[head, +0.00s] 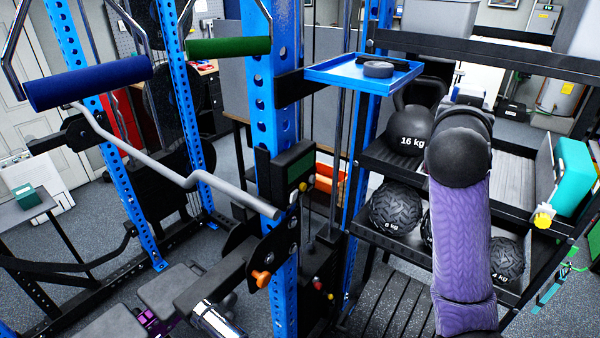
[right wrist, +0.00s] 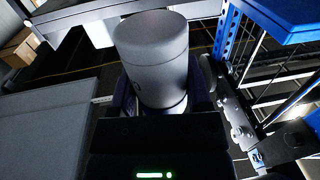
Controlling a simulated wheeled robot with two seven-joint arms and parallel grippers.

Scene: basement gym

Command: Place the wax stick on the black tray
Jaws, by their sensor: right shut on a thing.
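A pale grey cylinder (right wrist: 152,55) with a rounded cap, apparently the wax stick, stands between the dark fingers of my right gripper (right wrist: 160,104) in the right wrist view. The gripper is shut on it. In the head view my right arm reaches up at the right, and its gripper and the stick are hidden behind it. I cannot pick out a black tray for certain. A blue tray (head: 335,76) on the rack post holds a dark round puck and a black bar; a blue surface also shows in the right wrist view (right wrist: 290,20). My left gripper is not in view.
A black shelf rack (head: 480,57) behind my right arm holds a 16 kg kettlebell (head: 404,130) and several medicine balls (head: 397,207). A blue perforated post (head: 265,110) and a grey bar (head: 150,160) stand left of it. A teal box (head: 571,177) is at the far right.

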